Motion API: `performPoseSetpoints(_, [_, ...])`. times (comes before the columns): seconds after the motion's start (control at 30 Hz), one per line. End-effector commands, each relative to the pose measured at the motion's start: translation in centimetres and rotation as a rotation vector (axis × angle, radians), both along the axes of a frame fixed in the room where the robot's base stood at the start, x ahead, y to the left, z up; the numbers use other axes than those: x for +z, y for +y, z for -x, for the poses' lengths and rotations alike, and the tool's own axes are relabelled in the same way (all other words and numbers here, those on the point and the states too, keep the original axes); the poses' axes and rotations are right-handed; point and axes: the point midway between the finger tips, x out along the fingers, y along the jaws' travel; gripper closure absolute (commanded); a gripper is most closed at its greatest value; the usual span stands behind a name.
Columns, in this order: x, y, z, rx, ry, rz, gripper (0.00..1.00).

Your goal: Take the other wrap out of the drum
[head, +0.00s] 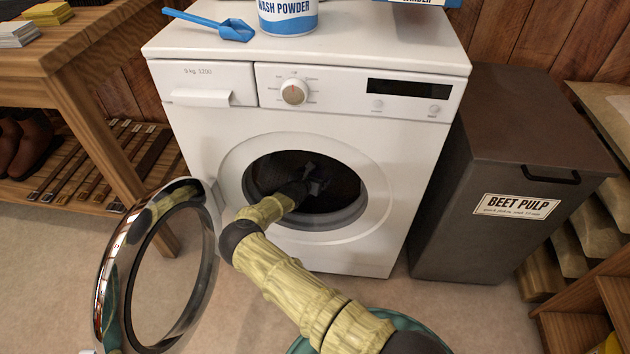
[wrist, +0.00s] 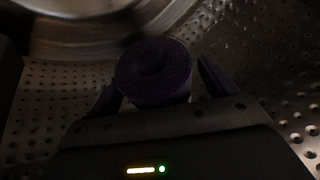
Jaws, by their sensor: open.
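The washing machine (head: 330,125) stands with its round door (head: 103,285) swung open to the left. My arm reaches through the opening into the dark drum (head: 345,200). My gripper (head: 318,176) is inside, hard to make out in the head view. In the wrist view, a dark purple rolled wrap (wrist: 152,72) sits between the fingers of my open gripper (wrist: 160,88), its round end facing the camera.
A grey beet pulp bin (head: 455,210) stands close on the right. A wooden shelf (head: 60,90) is on the left. A wash powder tub (head: 287,18) and a blue scoop (head: 235,30) sit on the machine. A teal rim (head: 300,345) shows on the floor below my arm.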

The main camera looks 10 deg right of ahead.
Motion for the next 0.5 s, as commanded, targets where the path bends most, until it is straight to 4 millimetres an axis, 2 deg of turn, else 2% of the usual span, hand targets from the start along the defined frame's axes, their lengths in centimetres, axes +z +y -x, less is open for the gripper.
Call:
performPoseSetpoints(0.43, [0.09,0.08,0.02,0.001,0.000,0.000,0.16])
performPoseSetpoints(0.5, [0.08,0.08,0.02,0.001,0.000,0.000,0.28])
